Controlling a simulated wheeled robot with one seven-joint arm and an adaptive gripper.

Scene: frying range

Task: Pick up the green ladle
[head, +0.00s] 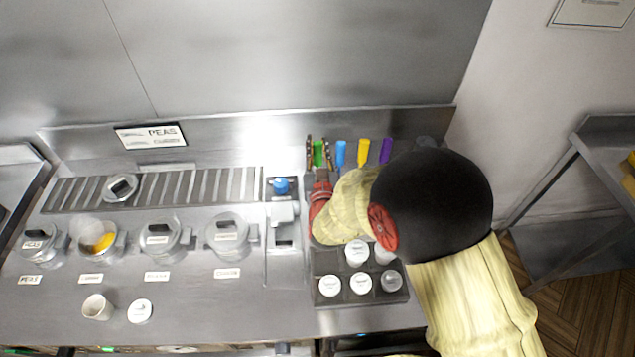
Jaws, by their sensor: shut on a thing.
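The green ladle (319,153) shows only as its green handle, upright at the back right of the steel counter, first in a row of coloured handles. My gripper (319,157) is at the back of the counter with one finger on each side of the green handle. It is shut on the green handle. The lower part of the ladle is hidden behind my gripper and arm.
Blue (340,153), yellow (363,151) and purple (386,150) handles stand close to the right. A dark tray (322,299) with white-lidded cups lies below my arm. Lidded pots (228,236) line the left, near a slotted grate (205,187). The wall is close behind.

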